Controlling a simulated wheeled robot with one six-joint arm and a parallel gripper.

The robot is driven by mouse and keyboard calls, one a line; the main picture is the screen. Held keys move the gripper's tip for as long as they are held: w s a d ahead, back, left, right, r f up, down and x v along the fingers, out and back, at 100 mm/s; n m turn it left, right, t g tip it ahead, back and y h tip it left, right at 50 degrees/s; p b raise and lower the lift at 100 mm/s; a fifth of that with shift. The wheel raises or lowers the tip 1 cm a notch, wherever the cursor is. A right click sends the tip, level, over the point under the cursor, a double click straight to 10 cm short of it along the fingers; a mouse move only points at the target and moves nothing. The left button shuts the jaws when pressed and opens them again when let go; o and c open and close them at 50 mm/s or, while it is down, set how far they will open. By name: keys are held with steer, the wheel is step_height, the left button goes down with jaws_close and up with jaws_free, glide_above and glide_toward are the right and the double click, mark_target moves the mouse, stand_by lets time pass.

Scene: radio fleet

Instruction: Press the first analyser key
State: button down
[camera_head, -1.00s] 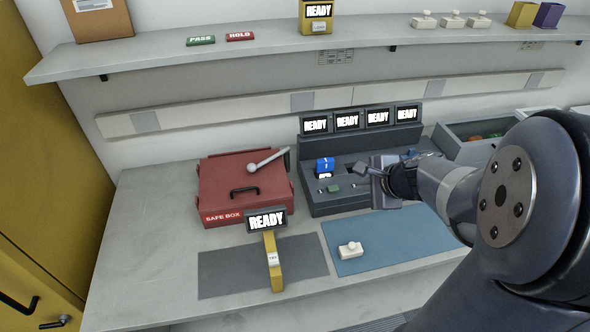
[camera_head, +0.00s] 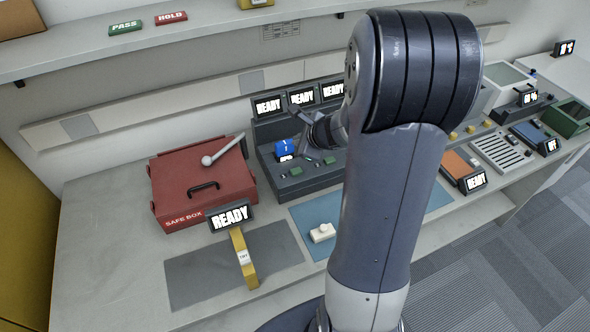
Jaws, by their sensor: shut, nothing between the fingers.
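A dark grey multi-bay unit (camera_head: 270,131) stands at the back of the bench, and I take it for the analyser. Lit READY screens (camera_head: 268,106) line its top; my arm hides its right part. A blue block with a white mark (camera_head: 285,147) sits in its leftmost bay. A small green key (camera_head: 296,171) shows in front of that block, and another green key (camera_head: 329,160) lies to the right. My gripper (camera_head: 301,117) is shut and empty, above the unit and right of the blue block, apart from the green keys.
A red safe box (camera_head: 178,184) with a lever stands left of the unit. A yellow stand with a READY screen (camera_head: 243,262) is on a grey mat (camera_head: 191,285). A white piece (camera_head: 322,232) lies on a blue mat (camera_head: 306,214). A shelf (camera_head: 60,58) runs above.

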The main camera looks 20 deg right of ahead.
mark_target(299, 172)
steer(key=shift+f+b, duration=3.95)
steer(key=shift+f, duration=0.45)
steer(key=shift+f+b, duration=0.4)
steer(key=shift+b, duration=0.15)
steer(key=shift+f+b, duration=0.45)
steer(key=shift+r+p, duration=0.75)
steer(key=shift+r, duration=0.15)
steer(key=shift+r, duration=0.1)
step_height(299, 172, up, 5)
steer(key=p, duration=0.4)
